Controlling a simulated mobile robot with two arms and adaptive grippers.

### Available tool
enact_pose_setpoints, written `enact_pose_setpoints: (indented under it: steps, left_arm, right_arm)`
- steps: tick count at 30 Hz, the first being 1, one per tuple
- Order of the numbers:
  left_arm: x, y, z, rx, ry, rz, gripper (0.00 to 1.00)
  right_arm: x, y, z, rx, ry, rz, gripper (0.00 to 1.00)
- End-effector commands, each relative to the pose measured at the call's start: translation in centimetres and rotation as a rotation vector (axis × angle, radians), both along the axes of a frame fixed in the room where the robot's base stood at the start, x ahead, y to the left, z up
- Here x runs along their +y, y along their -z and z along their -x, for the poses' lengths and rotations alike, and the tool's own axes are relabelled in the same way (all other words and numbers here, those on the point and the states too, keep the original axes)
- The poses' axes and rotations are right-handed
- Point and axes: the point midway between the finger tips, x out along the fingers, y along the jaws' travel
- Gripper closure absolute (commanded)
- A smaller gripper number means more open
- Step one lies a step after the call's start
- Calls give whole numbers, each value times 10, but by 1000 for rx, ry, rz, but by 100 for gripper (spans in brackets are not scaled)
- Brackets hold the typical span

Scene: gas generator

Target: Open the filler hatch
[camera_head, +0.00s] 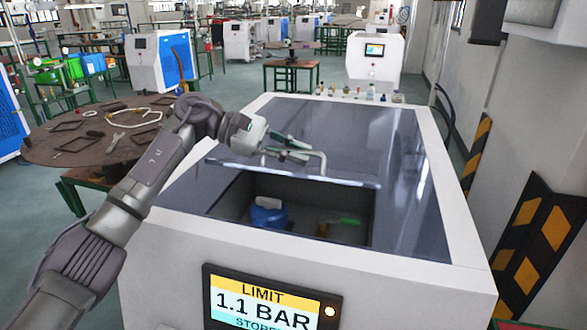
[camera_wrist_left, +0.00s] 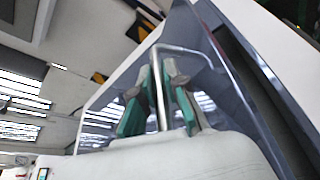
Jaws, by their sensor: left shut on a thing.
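The filler hatch (camera_head: 235,170) is a dark, glossy panel in the top of the white generator (camera_head: 440,220). Its bright front edge lies behind a rectangular opening (camera_head: 235,205), so the hatch stands open at least in part. A pale bar handle (camera_head: 322,162) rises near that edge. My left gripper (camera_head: 300,150) is shut on the handle. In the left wrist view the bar (camera_wrist_left: 159,85) passes between the grey-green fingers of the left gripper (camera_wrist_left: 162,95). The right gripper is out of view.
A blue container (camera_head: 268,216) and a green-handled item (camera_head: 349,221) show inside the opening. A lit screen (camera_head: 268,305) on the front reads LIMIT 1.1 BAR. A round table (camera_head: 95,140) with tools stands at left. Small bottles (camera_head: 370,92) stand along the back edge.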

Motion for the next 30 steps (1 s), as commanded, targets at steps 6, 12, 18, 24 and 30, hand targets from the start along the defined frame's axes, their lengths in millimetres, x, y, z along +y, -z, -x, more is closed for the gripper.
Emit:
enact_pose_setpoints:
  steps: [6,12,18,24,30]
  left_arm:
    - [-3,-21,-14,24,-3,1,100]
    - [-4,-26,-20,22,-1,1,100]
    - [-4,-27,-21,21,-2,0,100]
    - [-4,-27,-21,21,-2,0,100]
    - [-4,-26,-21,22,-2,-1,100]
  right_arm:
    - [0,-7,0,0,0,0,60]
    - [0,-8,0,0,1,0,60]
    - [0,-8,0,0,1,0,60]
    - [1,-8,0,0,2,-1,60]
    - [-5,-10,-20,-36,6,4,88]
